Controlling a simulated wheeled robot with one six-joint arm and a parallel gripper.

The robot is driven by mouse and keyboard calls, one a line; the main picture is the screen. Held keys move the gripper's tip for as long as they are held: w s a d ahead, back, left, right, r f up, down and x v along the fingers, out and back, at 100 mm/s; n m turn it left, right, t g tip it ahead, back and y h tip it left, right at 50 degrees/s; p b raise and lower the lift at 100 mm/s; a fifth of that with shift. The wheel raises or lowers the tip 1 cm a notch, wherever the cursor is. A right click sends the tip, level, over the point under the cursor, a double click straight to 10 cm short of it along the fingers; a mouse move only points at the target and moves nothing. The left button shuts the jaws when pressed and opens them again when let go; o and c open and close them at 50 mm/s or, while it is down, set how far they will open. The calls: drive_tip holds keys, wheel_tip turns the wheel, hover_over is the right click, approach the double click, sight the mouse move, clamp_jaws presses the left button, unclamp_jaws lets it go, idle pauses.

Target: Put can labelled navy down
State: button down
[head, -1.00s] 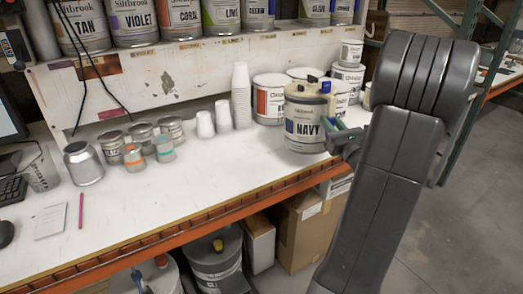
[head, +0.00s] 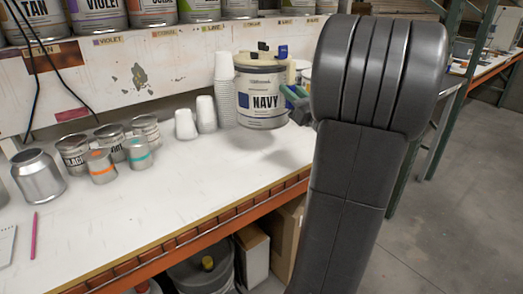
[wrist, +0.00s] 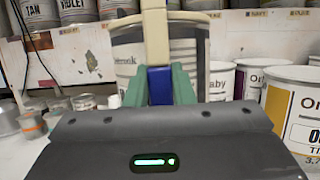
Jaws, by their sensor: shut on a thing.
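The can labelled navy (head: 262,100) is a silver can with a white label and a dark blue square. In the head view it is upright and appears a little above the white bench, with a soft shadow below it. My gripper (head: 292,94) is shut at its right side, partly hidden by my arm. In the wrist view the green fingers (wrist: 160,88) close on a blue piece below a cream upright part, with the can (wrist: 128,62) right behind.
Stacked white cups (head: 223,92) stand just left of the can. Small tins (head: 103,165) and a silver canister (head: 38,175) stand farther left. Other large cans (wrist: 290,100) stand to the right in the wrist view. The bench front (head: 200,205) is clear.

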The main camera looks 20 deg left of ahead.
drive_tip(key=shift+f+b, duration=0.1)
drive_tip(key=shift+b, duration=0.55)
drive_tip(key=b, duration=0.2)
approach(280, 115)
drive_tip(key=shift+x, duration=2.7)
drive_tip(key=c, duration=1.6)
unclamp_jaws()
drive_tip(key=shift+f, duration=0.1)
drive_tip(key=o, duration=0.3)
drive_tip(key=shift+o, duration=0.2)
drive_tip(key=shift+d, duration=0.1)
drive_tip(key=v, duration=1.2)
drive_tip(key=shift+f, duration=0.1)
